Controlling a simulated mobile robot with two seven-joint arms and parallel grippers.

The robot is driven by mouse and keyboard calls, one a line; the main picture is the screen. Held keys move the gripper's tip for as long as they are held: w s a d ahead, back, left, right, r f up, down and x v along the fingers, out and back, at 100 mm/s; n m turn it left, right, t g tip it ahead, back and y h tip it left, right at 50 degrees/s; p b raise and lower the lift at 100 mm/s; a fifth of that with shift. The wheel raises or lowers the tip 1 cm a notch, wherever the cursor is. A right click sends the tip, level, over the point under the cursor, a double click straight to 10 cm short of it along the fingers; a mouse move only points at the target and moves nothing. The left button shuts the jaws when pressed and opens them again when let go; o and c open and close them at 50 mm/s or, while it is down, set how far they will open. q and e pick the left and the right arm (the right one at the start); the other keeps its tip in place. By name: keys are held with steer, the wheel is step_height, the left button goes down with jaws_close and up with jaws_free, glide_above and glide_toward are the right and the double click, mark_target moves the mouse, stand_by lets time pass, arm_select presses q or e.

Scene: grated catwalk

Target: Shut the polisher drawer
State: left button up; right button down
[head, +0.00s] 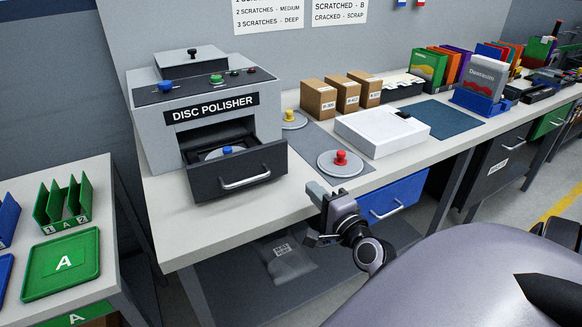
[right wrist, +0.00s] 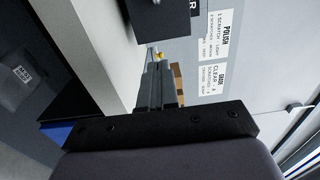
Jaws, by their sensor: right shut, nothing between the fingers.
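The disc polisher (head: 150,120) is a grey machine on the bench in the head view. Its dark drawer (head: 210,184), with a silver bar handle (head: 246,178), stands out from the body. A disc with a blue knob (head: 227,150) sits in it. My right gripper (head: 316,192) is shut and empty, to the right of the drawer and nearer to me, at the bench's front edge, apart from the drawer. In the right wrist view its fingers (right wrist: 155,82) are together, and a dark block at the top is probably the drawer. My left gripper is not in view.
A grey disc with a red knob (head: 340,162) lies on a mat right of the drawer. A white box (head: 382,132) and small cartons (head: 318,99) stand beyond. A blue drawer (head: 392,198) is under the bench. The bench top (head: 220,217) before the polisher is clear.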

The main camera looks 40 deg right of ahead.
steer(key=b, duration=0.1)
glide_toward(286, 161)
steer(key=x, duration=0.4)
steer(key=shift+w+d+f, duration=0.1)
steer(key=shift+w, duration=0.25)
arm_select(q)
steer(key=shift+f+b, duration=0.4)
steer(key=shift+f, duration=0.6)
arm_select(e)
steer(key=shift+x, duration=1.1)
